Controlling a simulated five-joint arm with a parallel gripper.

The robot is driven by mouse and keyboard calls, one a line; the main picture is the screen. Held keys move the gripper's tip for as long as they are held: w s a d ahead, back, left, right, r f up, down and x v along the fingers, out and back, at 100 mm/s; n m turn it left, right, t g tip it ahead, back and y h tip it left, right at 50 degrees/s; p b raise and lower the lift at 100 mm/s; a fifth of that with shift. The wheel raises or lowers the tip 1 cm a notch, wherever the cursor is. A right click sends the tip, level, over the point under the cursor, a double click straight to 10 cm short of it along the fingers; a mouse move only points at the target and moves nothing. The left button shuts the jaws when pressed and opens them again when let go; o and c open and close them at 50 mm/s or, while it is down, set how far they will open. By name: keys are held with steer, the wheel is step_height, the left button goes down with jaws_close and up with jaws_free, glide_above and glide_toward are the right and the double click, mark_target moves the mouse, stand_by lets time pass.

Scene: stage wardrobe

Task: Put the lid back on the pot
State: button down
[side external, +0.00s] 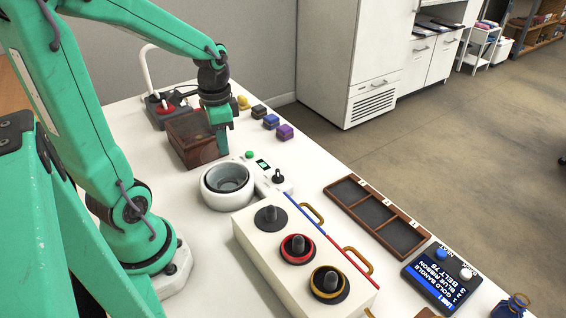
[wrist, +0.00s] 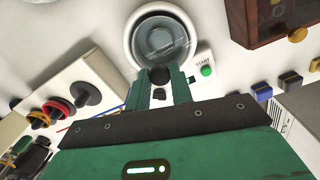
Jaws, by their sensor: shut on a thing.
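The grey pot (side external: 227,179) sits in a round white housing near the table's middle. In the side view its top looks uncovered. My gripper (side external: 222,150) points down, behind and above the pot, in front of a brown box. In the wrist view my gripper (wrist: 161,80) is shut on a dark round knob (wrist: 160,75). A clear, glassy disc that looks like the lid (wrist: 178,50) shows beyond the knob and overlaps the view of the pot's housing (wrist: 131,40). The lid's tilt and its gap to the pot cannot be told.
The brown box (side external: 187,140) stands close behind my gripper. A control panel with a green button (side external: 249,154) and joystick (side external: 278,177) adjoins the pot. A white block (side external: 262,240) with black-knobbed discs is in front. Small coloured blocks (side external: 285,132) and an empty three-part tray (side external: 350,190) are right.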

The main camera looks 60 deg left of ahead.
mark_target(225, 158)
steer(key=shift+f, duration=2.95)
steer(key=shift+f, duration=0.15)
stand_by(0.5)
steer(key=c, duration=0.7)
jaws_free()
steer(key=shift+r, duration=0.2)
steer(key=shift+r, duration=3.3)
